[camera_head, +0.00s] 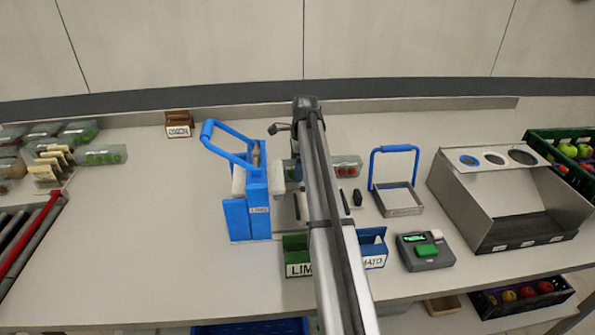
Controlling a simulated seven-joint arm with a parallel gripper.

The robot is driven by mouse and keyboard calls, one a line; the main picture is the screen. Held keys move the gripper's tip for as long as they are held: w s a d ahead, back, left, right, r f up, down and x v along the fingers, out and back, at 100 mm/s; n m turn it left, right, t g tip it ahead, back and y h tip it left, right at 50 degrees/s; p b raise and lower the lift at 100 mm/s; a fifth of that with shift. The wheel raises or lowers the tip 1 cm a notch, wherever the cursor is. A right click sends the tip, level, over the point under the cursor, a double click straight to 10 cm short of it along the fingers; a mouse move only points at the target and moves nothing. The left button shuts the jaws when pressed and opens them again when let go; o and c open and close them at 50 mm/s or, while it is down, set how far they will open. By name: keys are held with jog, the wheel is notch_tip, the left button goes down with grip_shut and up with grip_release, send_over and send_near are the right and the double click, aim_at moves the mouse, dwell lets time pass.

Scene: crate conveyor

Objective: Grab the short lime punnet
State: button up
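Punnets with green contents, which look like limes, stand at the left: a clear one (100,155) in front and another (80,132) behind it. A further punnet (291,169) in the middle is partly covered by my arm, and its contents are unclear. I cannot tell which one is the short lime punnet. My arm crosses the middle of the view and hides most of my gripper. Slim dark parts show on either side of the arm, but I cannot tell whether they are its fingers. No hold on a punnet is visible.
A blue-handled device (239,185) stands left of my arm. A red-filled punnet (347,166), a blue-handled frame (401,212), a grey box with a green button (425,252) and a metal hopper (500,205) are right. Small green (298,269) and blue (374,262) labelled bins stand in front.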

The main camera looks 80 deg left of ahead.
jog(key=shift+c, duration=0.3)
jog(key=c, duration=1)
jog(key=shift+r, duration=0.15)
